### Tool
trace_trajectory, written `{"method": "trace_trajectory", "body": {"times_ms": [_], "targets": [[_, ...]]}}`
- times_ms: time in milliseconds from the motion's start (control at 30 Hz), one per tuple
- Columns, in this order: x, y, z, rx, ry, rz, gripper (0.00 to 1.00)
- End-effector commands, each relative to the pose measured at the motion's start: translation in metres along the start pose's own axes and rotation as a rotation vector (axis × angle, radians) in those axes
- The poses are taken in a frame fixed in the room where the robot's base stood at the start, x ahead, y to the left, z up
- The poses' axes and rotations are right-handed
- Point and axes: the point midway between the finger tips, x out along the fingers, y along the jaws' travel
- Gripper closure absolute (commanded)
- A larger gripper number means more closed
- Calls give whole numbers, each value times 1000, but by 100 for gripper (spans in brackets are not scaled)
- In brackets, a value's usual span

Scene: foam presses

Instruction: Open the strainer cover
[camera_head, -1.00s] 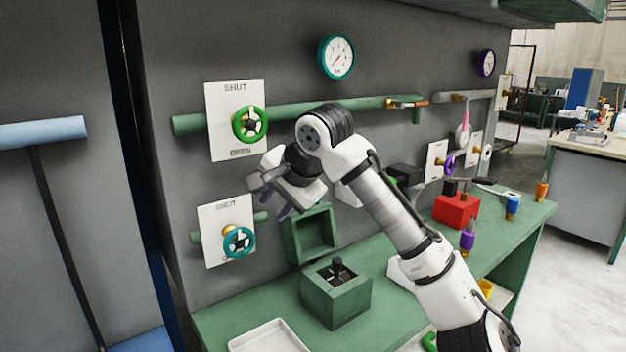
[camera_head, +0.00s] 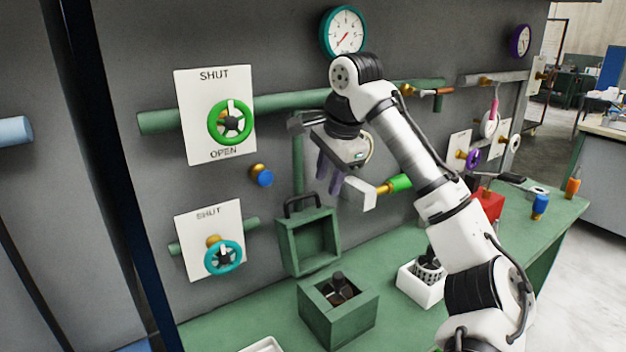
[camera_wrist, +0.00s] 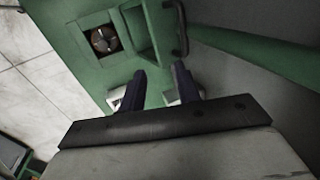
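The green strainer box (camera_head: 338,318) stands on the bench with its top open and a dark knobbed part (camera_head: 338,285) inside. Its green cover (camera_head: 289,250) stands upright behind the box, hollow side facing out, with a black handle (camera_head: 303,200) on its top edge. The wrist view also shows the box (camera_wrist: 80,32), the raised cover (camera_wrist: 140,38) and the handle (camera_wrist: 182,30). My gripper (camera_head: 328,182) is above and slightly right of the cover, apart from it. Its two purple fingers are spread and empty, as the wrist view (camera_wrist: 160,85) shows.
A green valve wheel (camera_head: 228,124) and a teal wheel (camera_head: 223,258) are on wall plates to the left. A green pipe (camera_head: 290,101) runs along the wall. A white box (camera_head: 418,290) stands on the bench (camera_head: 215,335) right of the strainer.

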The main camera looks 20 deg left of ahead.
Motion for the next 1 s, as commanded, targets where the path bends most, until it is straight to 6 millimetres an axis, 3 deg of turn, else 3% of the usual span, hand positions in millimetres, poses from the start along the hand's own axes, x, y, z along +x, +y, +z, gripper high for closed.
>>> {"method": "trace_trajectory", "body": {"times_ms": [200,300,500,867,1000], "targets": [[10,-47,1,0,1,2,67],[33,-42,-1,0,1,3,67],[56,-42,0,-1,1,1,67],[64,-42,0,0,0,-1,67],[63,-42,0,-1,0,-1,83]]}}
